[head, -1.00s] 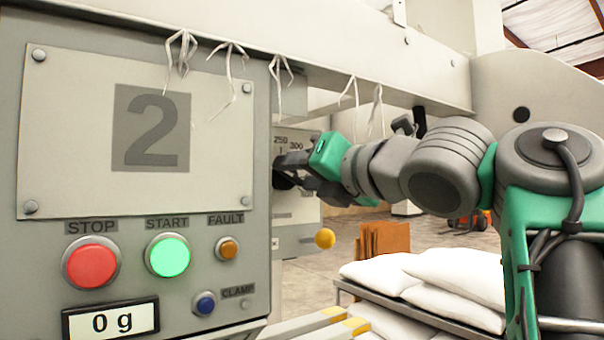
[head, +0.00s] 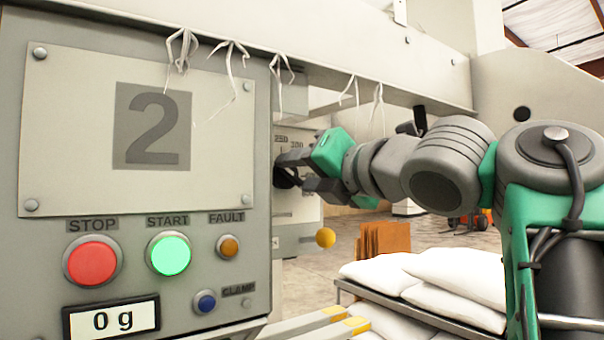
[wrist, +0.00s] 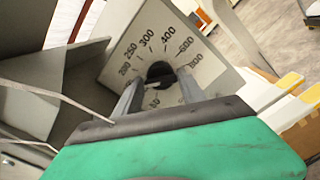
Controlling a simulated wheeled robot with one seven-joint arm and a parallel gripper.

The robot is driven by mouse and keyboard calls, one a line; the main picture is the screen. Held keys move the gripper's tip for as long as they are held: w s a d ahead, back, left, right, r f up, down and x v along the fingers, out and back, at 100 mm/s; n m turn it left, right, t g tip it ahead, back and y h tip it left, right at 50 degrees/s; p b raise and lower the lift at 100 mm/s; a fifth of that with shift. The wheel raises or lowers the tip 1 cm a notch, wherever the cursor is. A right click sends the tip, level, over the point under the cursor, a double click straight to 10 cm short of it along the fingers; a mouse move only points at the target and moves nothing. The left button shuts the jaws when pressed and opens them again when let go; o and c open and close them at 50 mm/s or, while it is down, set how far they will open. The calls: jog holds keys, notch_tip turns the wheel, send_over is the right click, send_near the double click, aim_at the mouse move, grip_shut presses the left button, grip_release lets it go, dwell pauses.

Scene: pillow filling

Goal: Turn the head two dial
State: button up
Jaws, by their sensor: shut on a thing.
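The head two dial is a dark round knob (wrist: 160,73) on a pale scale plate (wrist: 205,62), seen in the wrist view. Numbers 200, 250, 300, 400, 600 and 800 run around it. My gripper (wrist: 160,88) has one grey finger on each side of the knob and is shut on it. I cannot read where the knob points. In the head view my gripper (head: 298,172) reaches in from the right to the dial (head: 284,177), which is mostly hidden by the fingers and the panel edge.
The panel marked 2 (head: 230,130) stands close on the left, with stop, start, fault and clamp controls and a 0 g display (head: 110,319). A yellow ball knob (head: 326,238) is below my gripper. White pillows (head: 455,285) lie on a rack at lower right. Loose strips (head: 236,65) hang from the beam above.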

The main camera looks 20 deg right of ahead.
jog(key=m, duration=0.5)
jog(key=shift+d, duration=0.1)
jog(key=m, duration=0.5)
jog(key=shift+f, duration=0.15)
jog(key=shift+m, duration=0.3)
jog(key=o, duration=1.4)
jog(key=shift+c, duration=0.2)
